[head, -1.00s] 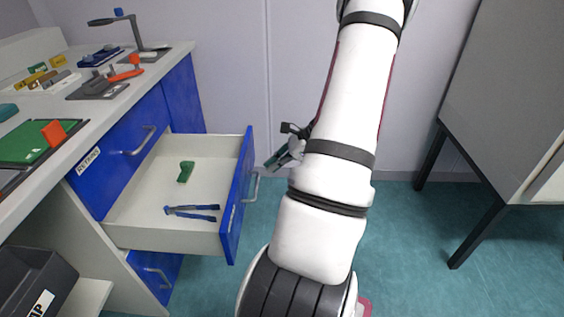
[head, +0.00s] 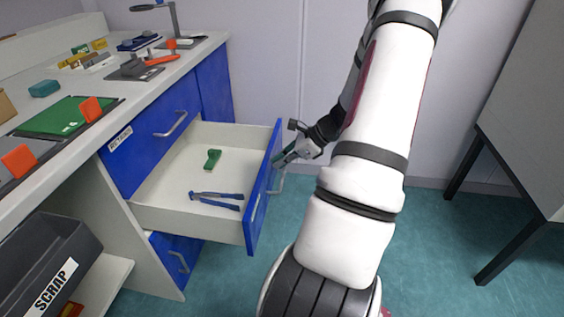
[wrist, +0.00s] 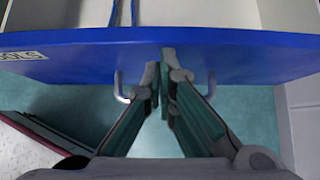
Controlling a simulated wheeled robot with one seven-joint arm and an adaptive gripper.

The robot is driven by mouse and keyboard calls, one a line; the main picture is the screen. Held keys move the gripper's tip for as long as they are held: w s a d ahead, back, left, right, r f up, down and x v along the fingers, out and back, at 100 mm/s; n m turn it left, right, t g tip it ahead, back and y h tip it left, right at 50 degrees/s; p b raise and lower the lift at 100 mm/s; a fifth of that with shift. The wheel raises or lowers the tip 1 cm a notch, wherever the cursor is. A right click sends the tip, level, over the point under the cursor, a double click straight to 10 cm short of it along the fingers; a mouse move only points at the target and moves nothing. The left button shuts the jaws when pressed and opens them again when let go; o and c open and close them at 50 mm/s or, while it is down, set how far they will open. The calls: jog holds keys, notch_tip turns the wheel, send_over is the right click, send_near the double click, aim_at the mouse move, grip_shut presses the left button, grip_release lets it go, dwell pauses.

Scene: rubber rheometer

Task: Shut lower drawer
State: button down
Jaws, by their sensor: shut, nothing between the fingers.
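The open drawer (head: 190,217) stands pulled out from the blue cabinet, below a closed blue front (head: 150,150). It holds a green piece (head: 212,159) and blue-handled pliers (head: 217,198). Its blue front (head: 257,210) has a grey bar handle (head: 281,180). In the wrist view the blue front (wrist: 75,55) runs across the picture, with a partly cut-off label at left. My gripper (head: 278,162) is shut and empty at the outer side of this front. In the wrist view its fingertips (wrist: 160,68) sit between the handle's two ends; contact is unclear.
Another blue front (head: 177,262) with a handle is closed below. A dark scrap bin (head: 50,265) stands at lower left. The worktop (head: 110,95) carries a green mat and several tools. A grey cabinet on black legs (head: 520,130) stands at right. Floor between is clear.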

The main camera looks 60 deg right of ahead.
jog(key=w+a, duration=0.4)
jog(key=w, duration=0.6)
jog(key=w+a, duration=0.4)
jog(key=w, duration=0.6)
jog(key=w+a+p, duration=0.1)
jog(key=w+a, duration=0.3)
jog(key=w, duration=0.5)
jog(key=shift+w+a, duration=0.15)
jog(key=shift+w, duration=0.25)
jog(key=shift+a+r, duration=0.1)
